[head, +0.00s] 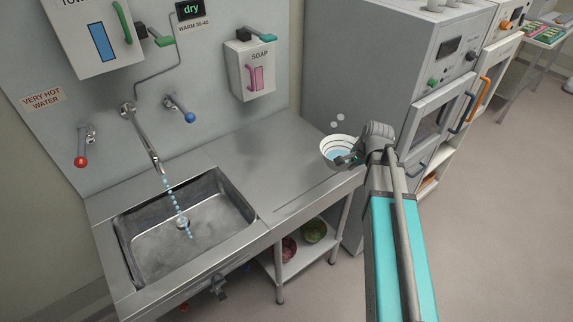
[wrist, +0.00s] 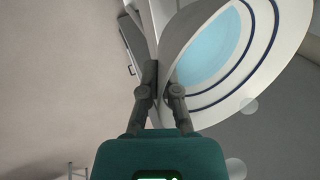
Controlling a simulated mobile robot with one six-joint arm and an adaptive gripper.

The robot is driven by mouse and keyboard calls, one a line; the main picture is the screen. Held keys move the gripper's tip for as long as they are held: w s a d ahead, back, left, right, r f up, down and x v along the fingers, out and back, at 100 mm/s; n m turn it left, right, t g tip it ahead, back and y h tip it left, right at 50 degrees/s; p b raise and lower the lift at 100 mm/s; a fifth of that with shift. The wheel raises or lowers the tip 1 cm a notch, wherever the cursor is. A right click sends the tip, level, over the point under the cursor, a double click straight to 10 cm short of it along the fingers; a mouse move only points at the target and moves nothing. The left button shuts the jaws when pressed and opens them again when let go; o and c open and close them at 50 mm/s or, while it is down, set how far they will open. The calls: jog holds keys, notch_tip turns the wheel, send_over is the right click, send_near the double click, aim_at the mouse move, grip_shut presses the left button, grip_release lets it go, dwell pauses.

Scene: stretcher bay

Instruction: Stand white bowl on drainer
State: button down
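The white bowl (head: 326,148) has dark blue rings inside and a light blue centre; I cannot tell if that is water or colour. My gripper (head: 350,158) is shut on its rim at the right side. In the wrist view, the bowl (wrist: 208,112) fills the upper right, and the fingers of my gripper (wrist: 163,88) pinch its wall. The bowl appears open side up, by the right end of the steel draining board (head: 262,160). I cannot tell if it touches the board. No separate rack shows.
A tap (head: 145,140) runs water into the sink (head: 160,245). A soap dispenser (head: 250,70) hangs on the wall. A grey cabinet (head: 345,60) stands close behind the bowl. A lower shelf (head: 300,258) holds a red and a green bowl. The draining board is bare.

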aim_at(333, 163)
jog(key=shift+w, duration=0.1)
dwell(0.3)
jog(key=shift+a+r+n+g+y+p, duration=0.1)
jog(key=shift+a+r+n+y+p, duration=0.1)
jog(key=shift+a+n, duration=0.65)
jog(key=shift+a+r+n+g+y+p, duration=0.15)
jog(key=shift+a+n, duration=0.25)
jog(key=shift+a, duration=0.8)
jog(key=shift+a+r+n+g+y+p, duration=0.15)
jog(key=shift+a+r+n+y, duration=0.1)
jog(key=shift+a+n, duration=0.6)
jog(key=shift+a, duration=0.2)
jog(key=w+f+b, duration=0.1)
jog(key=w, duration=0.1)
jog(key=w+d+f+b, duration=0.1)
jog(key=w, duration=0.2)
jog(key=w+d+f+b, duration=0.1)
jog(key=w+f+b, duration=0.1)
jog(key=w, duration=0.1)
jog(key=shift+w+f, duration=0.1)
jog(key=shift+w, duration=0.05)
jog(key=w+f+b, duration=0.2)
jog(key=w+d+f+b, duration=0.1)
jog(key=w+f+b, duration=0.1)
jog(key=f+b, duration=0.1)
jog(key=shift+w, duration=0.1)
jog(key=shift+r, duration=0.1)
